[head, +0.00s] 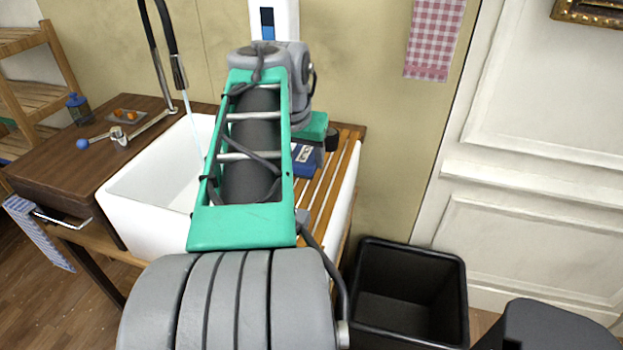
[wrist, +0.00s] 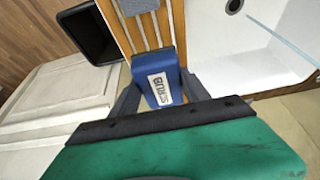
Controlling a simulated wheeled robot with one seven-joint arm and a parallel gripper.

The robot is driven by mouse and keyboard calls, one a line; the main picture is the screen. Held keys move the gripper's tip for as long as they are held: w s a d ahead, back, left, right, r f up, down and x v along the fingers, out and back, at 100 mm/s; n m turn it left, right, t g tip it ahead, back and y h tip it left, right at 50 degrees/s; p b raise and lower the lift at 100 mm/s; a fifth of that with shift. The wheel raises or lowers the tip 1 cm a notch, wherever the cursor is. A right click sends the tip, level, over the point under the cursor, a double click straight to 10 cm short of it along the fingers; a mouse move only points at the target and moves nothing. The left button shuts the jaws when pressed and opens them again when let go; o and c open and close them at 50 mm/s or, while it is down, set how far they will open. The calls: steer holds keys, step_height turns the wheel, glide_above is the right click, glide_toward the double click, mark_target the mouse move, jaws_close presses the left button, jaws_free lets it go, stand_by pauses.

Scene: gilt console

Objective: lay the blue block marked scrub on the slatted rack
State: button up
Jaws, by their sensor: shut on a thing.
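The blue block marked scrub (wrist: 155,68) sits between the two fingers of my gripper (wrist: 158,90) in the wrist view, with its white label facing the camera. My gripper is shut on it. In the head view part of the blue block (head: 304,158) shows beside my gripper (head: 312,160), over the slatted rack (head: 343,165). The wooden slats of the rack (wrist: 179,28) also show behind the block in the wrist view. I cannot tell whether the block touches the slats. My arm hides much of the rack in the head view.
A white sink (head: 130,210) with running water lies left of the rack. A black bin (head: 410,290) stands on the floor at the right. A wooden counter (head: 60,165) holds a blue jar (head: 79,110) and a small dish (head: 126,117). A checked cloth (head: 435,38) hangs on the wall.

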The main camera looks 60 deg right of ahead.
glide_toward(314, 183)
steer(key=x, duration=0.5)
steer(key=shift+d, duration=0.4)
steer(key=shift+w+f, duration=0.1)
steer(key=shift+f, duration=0.3)
steer(key=shift+f, duration=0.25)
steer(key=o, duration=1.2)
